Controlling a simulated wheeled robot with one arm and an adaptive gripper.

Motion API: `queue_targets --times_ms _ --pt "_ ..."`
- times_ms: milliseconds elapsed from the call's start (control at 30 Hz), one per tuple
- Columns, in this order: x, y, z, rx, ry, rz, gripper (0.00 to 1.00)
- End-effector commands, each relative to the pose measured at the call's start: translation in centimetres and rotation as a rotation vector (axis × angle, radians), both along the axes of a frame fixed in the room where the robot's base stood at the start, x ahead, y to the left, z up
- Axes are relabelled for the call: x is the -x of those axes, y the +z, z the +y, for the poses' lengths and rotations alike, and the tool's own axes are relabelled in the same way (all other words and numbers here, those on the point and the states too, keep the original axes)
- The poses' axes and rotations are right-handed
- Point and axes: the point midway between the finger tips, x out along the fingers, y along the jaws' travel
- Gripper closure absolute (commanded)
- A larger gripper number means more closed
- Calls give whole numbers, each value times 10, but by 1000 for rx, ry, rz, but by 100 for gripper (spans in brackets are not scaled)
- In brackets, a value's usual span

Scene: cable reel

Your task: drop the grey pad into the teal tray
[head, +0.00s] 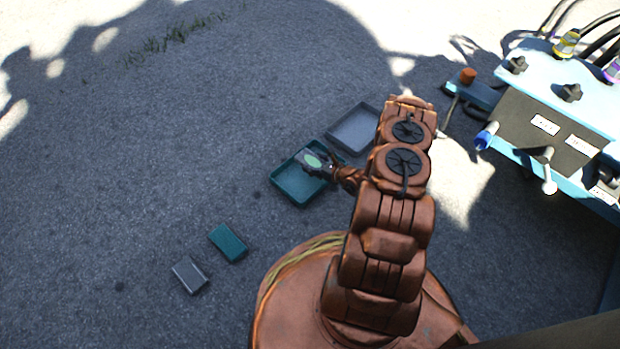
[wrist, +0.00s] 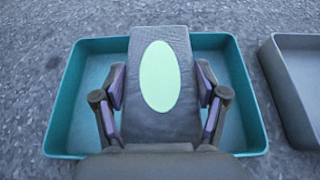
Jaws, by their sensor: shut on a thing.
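The grey pad (wrist: 160,125), a dark slab with a pale green oval on its face, is between the two fingers of my gripper (wrist: 160,84). My gripper is shut on it. In the head view the pad (head: 304,160) is over the teal tray (head: 284,191), with the gripper reaching in from the right. In the wrist view the tray (wrist: 58,118) shows on both sides of the pad. The pad and my gripper hide the tray's middle. I cannot tell how high the pad is above the tray floor.
A grey tray (head: 357,127) stands beside the teal tray, up and to the right. A teal block (head: 229,243) and a grey block (head: 190,275) lie on the asphalt at lower left. A light blue machine (head: 545,125) stands at right. The ground at left is clear.

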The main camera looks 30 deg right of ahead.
Motion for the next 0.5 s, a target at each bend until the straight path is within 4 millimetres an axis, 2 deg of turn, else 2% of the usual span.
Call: queue_targets --times_ms 133,400,433,500 --pt "0 -10 0 0 0 -1 69" --pt "0 -11 1 -1 1 -1 69" --pt "0 -11 1 -1 1 -1 26" --pt "0 -11 1 -1 1 -1 19"
